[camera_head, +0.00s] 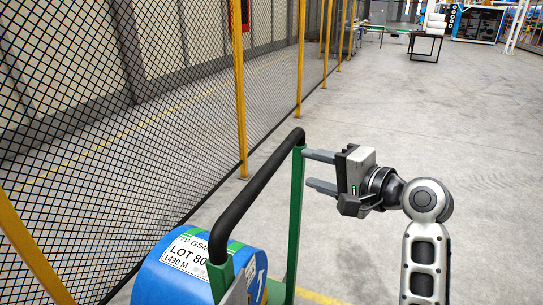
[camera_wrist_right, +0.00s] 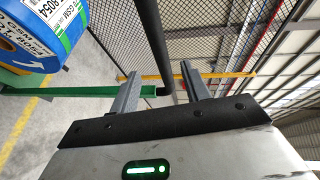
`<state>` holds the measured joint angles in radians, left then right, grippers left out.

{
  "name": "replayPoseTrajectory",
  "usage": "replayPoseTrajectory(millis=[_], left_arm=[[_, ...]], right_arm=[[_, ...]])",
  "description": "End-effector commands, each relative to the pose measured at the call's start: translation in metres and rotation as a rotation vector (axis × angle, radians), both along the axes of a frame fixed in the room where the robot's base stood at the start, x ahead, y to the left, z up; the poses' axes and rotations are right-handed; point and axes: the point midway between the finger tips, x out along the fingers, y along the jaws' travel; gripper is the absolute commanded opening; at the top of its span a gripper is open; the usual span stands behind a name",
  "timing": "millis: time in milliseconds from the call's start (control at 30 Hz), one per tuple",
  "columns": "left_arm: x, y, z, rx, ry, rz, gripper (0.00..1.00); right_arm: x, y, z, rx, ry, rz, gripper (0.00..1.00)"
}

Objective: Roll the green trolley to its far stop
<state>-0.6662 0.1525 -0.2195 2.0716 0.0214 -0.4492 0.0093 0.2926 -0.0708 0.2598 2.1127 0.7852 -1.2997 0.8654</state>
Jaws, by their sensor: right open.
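In the right wrist view, the black bar (camera_wrist_right: 150,40) shows between the two open fingers (camera_wrist_right: 160,72), and the green post (camera_wrist_right: 75,92) runs off to the left. I cannot tell whether the fingers touch it. My left gripper is not in view. The far stop cannot be made out.
A blue roll (camera_head: 160,275) with a white label (camera_head: 188,255) sits on the trolley. A black mesh fence (camera_head: 90,110) with yellow posts (camera_head: 240,90) runs along the left. The grey floor (camera_head: 410,130) is clear ahead and right. A table (camera_head: 425,45) stands far back.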

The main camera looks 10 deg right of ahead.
Motion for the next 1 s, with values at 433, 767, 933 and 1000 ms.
replayPoseTrajectory(millis=[433, 767, 933, 1000], left_arm=[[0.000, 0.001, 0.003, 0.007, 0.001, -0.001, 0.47], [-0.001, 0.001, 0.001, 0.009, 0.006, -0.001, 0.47], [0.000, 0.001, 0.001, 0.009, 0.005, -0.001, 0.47], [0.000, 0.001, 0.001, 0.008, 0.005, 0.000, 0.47]], right_arm=[[0.078, 0.052, -0.017, -0.002, 0.001, 0.002, 0.47], [0.100, 0.066, -0.023, -0.004, 0.000, -0.001, 0.47], [0.101, 0.066, -0.023, -0.004, 0.000, -0.001, 0.47], [0.101, 0.066, -0.023, -0.004, 0.000, -0.001, 0.47]])
